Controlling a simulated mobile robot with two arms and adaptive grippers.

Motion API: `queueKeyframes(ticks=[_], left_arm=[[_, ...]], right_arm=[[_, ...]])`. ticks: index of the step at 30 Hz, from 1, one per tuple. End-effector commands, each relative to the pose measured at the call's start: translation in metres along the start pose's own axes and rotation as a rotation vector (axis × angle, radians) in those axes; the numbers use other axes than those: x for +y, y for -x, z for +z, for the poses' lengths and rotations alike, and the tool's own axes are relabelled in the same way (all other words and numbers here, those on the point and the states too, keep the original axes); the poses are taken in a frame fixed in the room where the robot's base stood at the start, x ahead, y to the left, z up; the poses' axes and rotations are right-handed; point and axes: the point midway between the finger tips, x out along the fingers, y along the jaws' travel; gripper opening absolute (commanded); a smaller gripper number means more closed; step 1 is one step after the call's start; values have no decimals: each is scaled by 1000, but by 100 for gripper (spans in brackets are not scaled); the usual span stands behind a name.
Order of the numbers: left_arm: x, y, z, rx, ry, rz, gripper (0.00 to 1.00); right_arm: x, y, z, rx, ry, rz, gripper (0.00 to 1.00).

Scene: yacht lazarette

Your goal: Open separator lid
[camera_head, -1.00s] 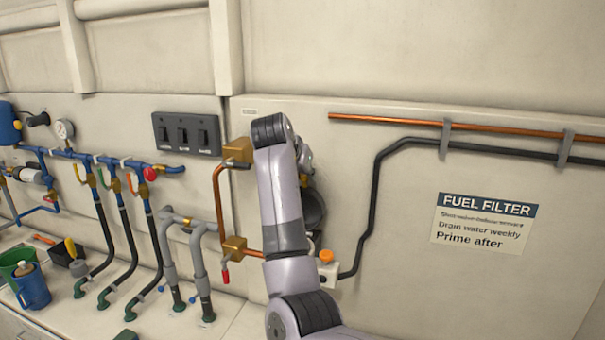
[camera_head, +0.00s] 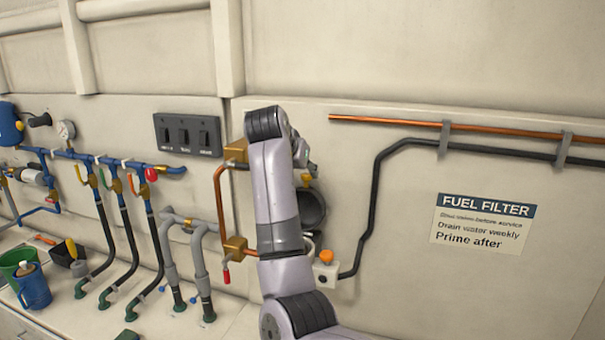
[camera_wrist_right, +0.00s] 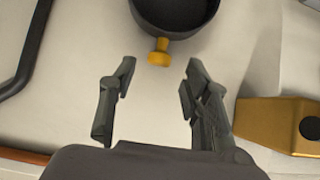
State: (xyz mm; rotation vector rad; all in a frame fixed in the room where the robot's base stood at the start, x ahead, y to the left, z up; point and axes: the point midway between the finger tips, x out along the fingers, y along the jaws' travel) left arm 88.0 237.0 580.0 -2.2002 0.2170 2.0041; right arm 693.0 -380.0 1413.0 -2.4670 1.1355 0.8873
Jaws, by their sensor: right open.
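The separator shows in the head view as a dark round part (camera_head: 314,210) on the wall, partly behind my right arm. A small yellow-brass knob (camera_head: 306,180) sits at its top edge. In the right wrist view the dark round part (camera_wrist_right: 178,14) is cut by the top edge, and the brass knob (camera_wrist_right: 159,52) sticks out from its rim toward my gripper. My right gripper (camera_wrist_right: 157,82) is open and empty, its two fingers apart, with the knob beyond and roughly between their tips. I cannot tell whether the dark part is the lid or the bowl. My left gripper is not in view.
A brass block (camera_wrist_right: 285,125) is close to the right finger in the wrist view. A copper pipe (camera_head: 219,200) with brass fittings runs left of my arm. A white box with an orange knob (camera_head: 326,256) and a black hose (camera_head: 372,205) are at the right.

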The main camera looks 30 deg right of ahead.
Motion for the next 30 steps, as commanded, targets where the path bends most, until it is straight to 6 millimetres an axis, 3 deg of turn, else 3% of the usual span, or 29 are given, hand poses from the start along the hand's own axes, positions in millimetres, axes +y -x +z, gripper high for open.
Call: queueKeyframes(ticks=[6, 13, 18, 30], left_arm=[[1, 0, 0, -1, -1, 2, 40], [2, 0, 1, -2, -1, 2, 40], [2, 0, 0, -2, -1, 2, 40], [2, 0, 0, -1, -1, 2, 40]], right_arm=[[-1, 50, -1, 4, -2, -3, 44], [-1, 86, -1, 2, -1, -2, 44], [-1, 95, 0, 0, -1, -1, 44], [0, 95, 0, 0, -1, 0, 44]])
